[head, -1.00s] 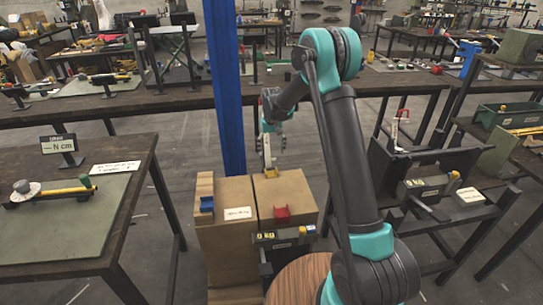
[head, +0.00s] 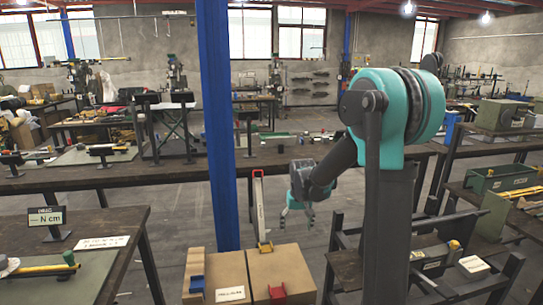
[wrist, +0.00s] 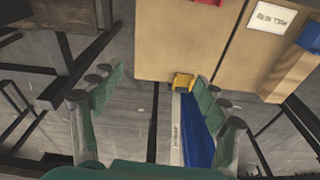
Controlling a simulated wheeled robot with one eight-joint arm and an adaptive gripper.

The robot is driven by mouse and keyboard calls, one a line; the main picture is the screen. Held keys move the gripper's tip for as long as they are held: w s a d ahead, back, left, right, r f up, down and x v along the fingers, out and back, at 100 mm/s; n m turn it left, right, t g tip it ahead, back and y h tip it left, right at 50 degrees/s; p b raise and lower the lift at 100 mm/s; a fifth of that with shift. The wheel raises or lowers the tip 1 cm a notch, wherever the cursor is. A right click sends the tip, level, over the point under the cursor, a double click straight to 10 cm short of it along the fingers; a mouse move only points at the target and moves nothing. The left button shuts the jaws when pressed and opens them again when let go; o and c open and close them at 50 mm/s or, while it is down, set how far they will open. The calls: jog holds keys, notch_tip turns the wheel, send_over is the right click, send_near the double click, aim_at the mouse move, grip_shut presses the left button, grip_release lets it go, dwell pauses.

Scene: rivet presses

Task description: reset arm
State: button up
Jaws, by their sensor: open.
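My gripper (head: 297,218) hangs in the middle of the head view, beyond the cardboard boxes and to the right of the blue post. In the wrist view its green-padded fingers (wrist: 155,98) are spread wide with nothing between them held. A tall white-and-red bar (head: 259,205) stands upright at the far edge of the right box, to the left of my gripper and apart from it. It shows in the wrist view as a white strip (wrist: 177,130) by a yellow holder (wrist: 183,81).
The cardboard boxes (head: 222,270) carry a blue holder (head: 197,283) and a red holder (head: 277,293). The blue post (head: 216,130) rises close behind them. Workbenches stand left (head: 100,225) and behind (head: 110,178). A dark press stand (head: 345,265) is at the right.

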jog(key=s+d+f+t, duration=0.1)
jog(key=s+d, duration=0.4)
jog(key=s, duration=0.7)
jog(key=s+d+f+m+t, duration=0.1)
jog(key=s+d, duration=0.4)
jog(key=s, duration=0.7)
jog(key=shift+s+f, duration=0.4)
jog(key=shift+c, duration=0.6)
